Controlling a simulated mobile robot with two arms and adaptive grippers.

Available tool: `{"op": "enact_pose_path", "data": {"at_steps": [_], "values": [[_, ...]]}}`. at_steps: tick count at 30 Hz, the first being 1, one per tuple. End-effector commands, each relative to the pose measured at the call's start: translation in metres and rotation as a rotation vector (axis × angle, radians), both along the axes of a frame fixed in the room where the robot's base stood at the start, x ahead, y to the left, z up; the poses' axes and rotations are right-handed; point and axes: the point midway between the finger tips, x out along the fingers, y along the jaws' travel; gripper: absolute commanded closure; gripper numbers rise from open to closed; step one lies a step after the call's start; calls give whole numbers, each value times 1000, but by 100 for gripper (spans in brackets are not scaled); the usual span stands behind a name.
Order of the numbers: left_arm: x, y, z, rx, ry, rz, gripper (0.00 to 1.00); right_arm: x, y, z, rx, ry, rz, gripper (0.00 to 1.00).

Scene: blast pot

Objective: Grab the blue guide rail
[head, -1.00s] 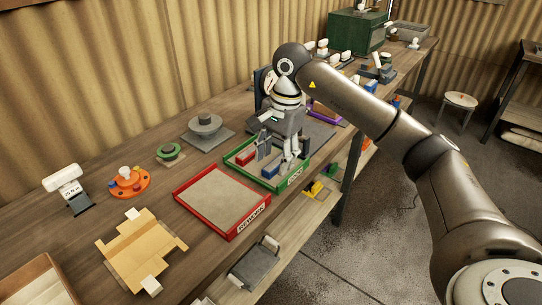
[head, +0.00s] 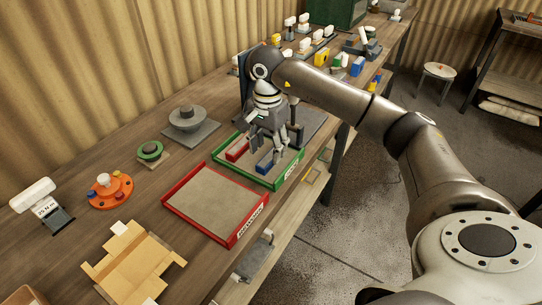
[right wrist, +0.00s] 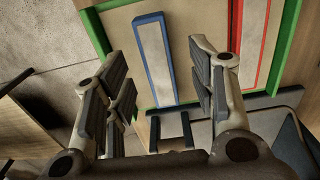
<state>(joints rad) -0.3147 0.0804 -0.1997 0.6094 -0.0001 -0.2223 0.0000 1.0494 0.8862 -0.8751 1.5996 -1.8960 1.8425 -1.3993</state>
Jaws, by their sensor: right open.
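The blue guide rail (head: 266,160) lies in the right part of the green-rimmed tray (head: 290,172). In the right wrist view the rail (right wrist: 153,58) has a pale grey top face and blue sides, and lies lengthwise ahead, between the lines of the two fingers. My right gripper (head: 267,142) is open above the tray, close to the rail, with nothing between its fingers. In the right wrist view its fingers (right wrist: 163,88) stand apart on either side. I cannot tell the exact height of the fingertips over the rail. My left gripper is out of view.
A red rail (head: 237,149) lies beside the blue one in the same tray. A red-rimmed tray (head: 180,198) stands just in front. A grey stand (head: 308,128) is behind the gripper. An orange disc fixture (head: 110,192) and a cardboard piece (head: 135,265) are farther left.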

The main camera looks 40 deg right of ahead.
Motion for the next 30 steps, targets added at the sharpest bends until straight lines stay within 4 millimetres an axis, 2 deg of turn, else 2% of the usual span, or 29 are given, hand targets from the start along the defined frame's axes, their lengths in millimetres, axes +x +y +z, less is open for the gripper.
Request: {"op": "enact_pose_path", "data": {"at_steps": [6, 10, 15, 21, 27, 30], "values": [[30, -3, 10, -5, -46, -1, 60, -3, -1, -28, 0, 2, 0, 48], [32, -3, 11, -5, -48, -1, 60, -2, -1, -34, 0, 1, 0, 48], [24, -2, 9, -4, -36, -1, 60, -2, -1, -34, 0, 0, 0, 48], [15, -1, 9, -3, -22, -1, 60, -2, -1, -34, 0, 0, 0, 74], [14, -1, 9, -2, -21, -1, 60, -2, -1, -34, 0, 0, 0, 100], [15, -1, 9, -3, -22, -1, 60, -2, -1, -33, 1, -2, 0, 100]]}}
